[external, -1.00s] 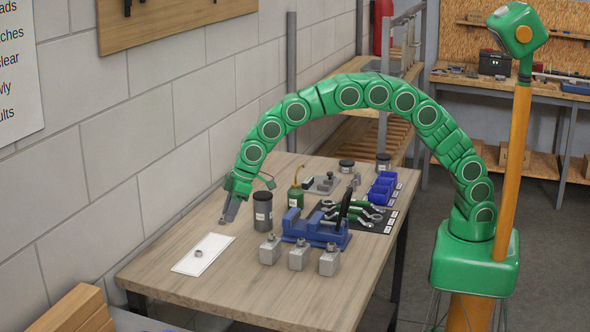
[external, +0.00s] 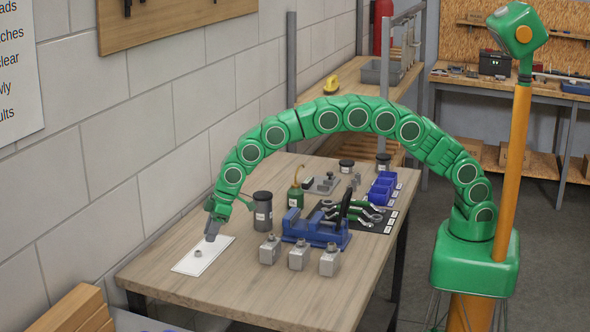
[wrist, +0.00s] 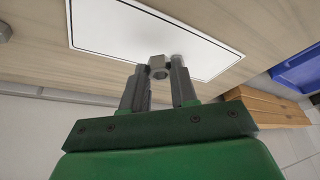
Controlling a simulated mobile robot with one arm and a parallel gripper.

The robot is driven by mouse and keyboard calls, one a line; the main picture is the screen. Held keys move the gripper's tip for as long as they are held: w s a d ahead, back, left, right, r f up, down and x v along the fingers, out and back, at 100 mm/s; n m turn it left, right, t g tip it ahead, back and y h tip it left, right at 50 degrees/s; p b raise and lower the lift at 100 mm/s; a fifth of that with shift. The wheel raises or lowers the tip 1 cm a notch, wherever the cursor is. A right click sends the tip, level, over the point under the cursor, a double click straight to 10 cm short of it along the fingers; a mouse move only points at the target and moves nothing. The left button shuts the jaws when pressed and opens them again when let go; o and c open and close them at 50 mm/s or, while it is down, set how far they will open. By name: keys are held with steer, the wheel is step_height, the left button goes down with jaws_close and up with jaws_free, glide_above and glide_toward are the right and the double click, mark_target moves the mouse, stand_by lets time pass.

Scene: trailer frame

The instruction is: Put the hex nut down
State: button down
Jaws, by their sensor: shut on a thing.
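My gripper (external: 211,238) points down over the far end of a white card (external: 190,266) on the workbench. In the wrist view my gripper (wrist: 159,70) has a small grey hex nut (wrist: 158,66) between its fingertips, and it is shut on it. The card (wrist: 115,27) with its thin dark border lies beyond the fingers. In the external view a small grey nut (external: 198,254) shows on the card, just below and left of the fingertips. The wrist view shows only one nut clearly. The gap between fingertips and card is hard to judge.
A dark grey canister (external: 262,212) stands right of my gripper. Farther right are a green oil can (external: 296,197), a blue vise (external: 318,232) and several grey metal blocks (external: 299,256). The wall is close on the left.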

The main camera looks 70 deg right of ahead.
steer(key=shift+f, duration=1.6)
steer(key=shift+f, duration=0.15)
steer(key=c, duration=0.9)
jaws_free()
